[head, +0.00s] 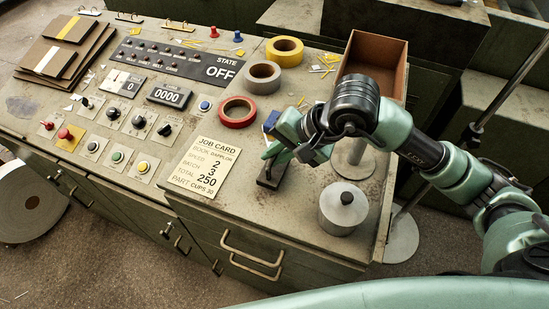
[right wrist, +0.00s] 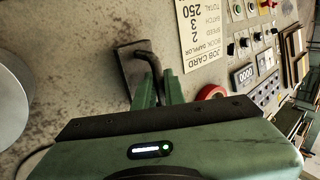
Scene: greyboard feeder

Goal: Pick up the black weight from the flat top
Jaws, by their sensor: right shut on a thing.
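The black weight (head: 268,181) is a small dark block on the flat top, right of the job card. In the right wrist view the weight (right wrist: 128,68) shows a flat dark base with a bent dark handle. My right gripper (head: 275,156) comes down on it from above, and its green fingers (right wrist: 159,88) are shut on the handle. The gripper hides part of the weight in the head view. I cannot tell whether its base is touching the top or just off it. My left gripper is not in view.
A grey metal canister (head: 343,208) with a knob stands close to the right. The job card (head: 205,167) lies left. Red (head: 237,112), grey (head: 262,77) and yellow (head: 285,51) tape rolls lie behind, beside an open brown box (head: 375,55). Buttons and knobs fill the panel's left.

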